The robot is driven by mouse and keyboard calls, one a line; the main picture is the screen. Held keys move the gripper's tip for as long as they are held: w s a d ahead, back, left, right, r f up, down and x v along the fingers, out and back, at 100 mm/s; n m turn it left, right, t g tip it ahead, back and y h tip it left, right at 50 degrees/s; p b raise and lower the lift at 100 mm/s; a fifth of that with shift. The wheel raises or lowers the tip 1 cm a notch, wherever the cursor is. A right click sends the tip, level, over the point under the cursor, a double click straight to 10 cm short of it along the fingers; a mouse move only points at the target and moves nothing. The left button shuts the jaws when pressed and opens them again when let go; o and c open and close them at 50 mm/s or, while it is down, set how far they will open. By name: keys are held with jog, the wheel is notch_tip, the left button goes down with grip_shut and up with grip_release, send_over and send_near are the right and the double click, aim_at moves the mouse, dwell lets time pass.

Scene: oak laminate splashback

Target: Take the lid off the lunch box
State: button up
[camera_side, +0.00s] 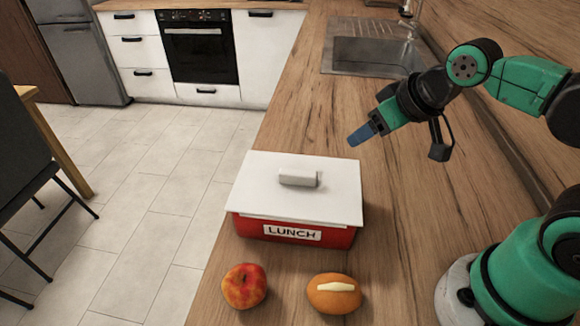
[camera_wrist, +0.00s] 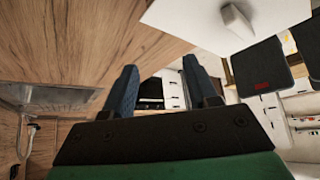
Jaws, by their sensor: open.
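The lunch box (camera_side: 290,233) is red with a "LUNCH" label and stands on the wooden counter. Its flat white lid (camera_side: 265,193) lies on top, with a white block handle (camera_side: 298,177) in the middle. The lid (camera_wrist: 205,36) and its handle (camera_wrist: 229,22) also show at the top of the wrist view. My gripper (camera_side: 356,136) is above the counter, behind and to the right of the lid in the side view, apart from it. In the wrist view its two blue fingers (camera_wrist: 160,88) stand apart with nothing between them.
A red-yellow apple (camera_side: 245,286) and a bread roll (camera_side: 334,293) with a pale strip lie in front of the box. A sink (camera_side: 370,55) is set into the far counter. The counter's left edge runs close beside the box. Bare counter (camera_side: 410,215) lies right of it.

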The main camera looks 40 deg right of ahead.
jog(key=shift+o, duration=0.4)
jog(key=shift+a, duration=0.1)
jog(key=n+g+y, duration=0.3)
jog(key=n+y, duration=0.2)
jog(key=n, duration=0.4)
send_over(300, 172)
jog(key=s+d, duration=0.2)
jog(key=shift+s+d+f, duration=0.15)
jog(key=shift+f, duration=0.35)
jog(key=shift+x, duration=2.7)
jog(key=shift+d, duration=0.1)
grip_shut()
